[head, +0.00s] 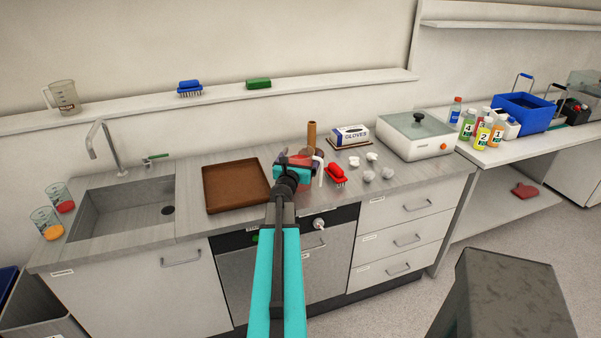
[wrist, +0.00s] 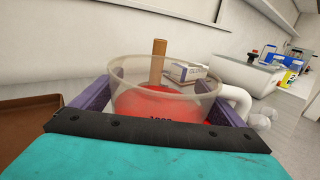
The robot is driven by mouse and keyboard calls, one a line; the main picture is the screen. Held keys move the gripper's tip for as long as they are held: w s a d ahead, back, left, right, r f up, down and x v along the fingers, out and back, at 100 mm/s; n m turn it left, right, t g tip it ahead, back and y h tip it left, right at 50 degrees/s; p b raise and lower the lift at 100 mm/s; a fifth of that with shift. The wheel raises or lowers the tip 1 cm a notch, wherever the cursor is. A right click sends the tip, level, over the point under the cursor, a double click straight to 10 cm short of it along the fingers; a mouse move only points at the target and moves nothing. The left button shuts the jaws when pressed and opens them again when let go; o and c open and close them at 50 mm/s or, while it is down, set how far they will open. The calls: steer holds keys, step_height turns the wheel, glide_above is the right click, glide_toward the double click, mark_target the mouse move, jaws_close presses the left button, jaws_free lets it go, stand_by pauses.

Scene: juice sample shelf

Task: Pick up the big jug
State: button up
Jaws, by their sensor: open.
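The big jug (wrist: 165,104) is a clear beaker with red liquid in it and a white handle on its right side. It stands upright on the counter, and in the head view only part of it (head: 320,170) shows, the rest hidden behind my arm. My gripper (head: 293,163) is open, with its purple fingers on either side of the jug in the wrist view (wrist: 160,112). I cannot tell whether the fingers touch the jug's wall.
A brown tray (head: 236,205) lies left of the jug. Another measuring jug (head: 64,98) stands on the wall shelf. A sink (head: 125,208) is further left.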

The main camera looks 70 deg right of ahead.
stand_by(0.3)
steer(key=c, duration=1.8)
steer(key=shift+r, duration=0.2)
step_height(320, 180, up, 18)
steer(key=p, duration=0.4)
steer(key=shift+f, duration=0.15)
steer(key=shift+r+p, duration=0.6)
steer(key=shift+p, duration=0.1)
steer(key=shift+r, duration=0.15)
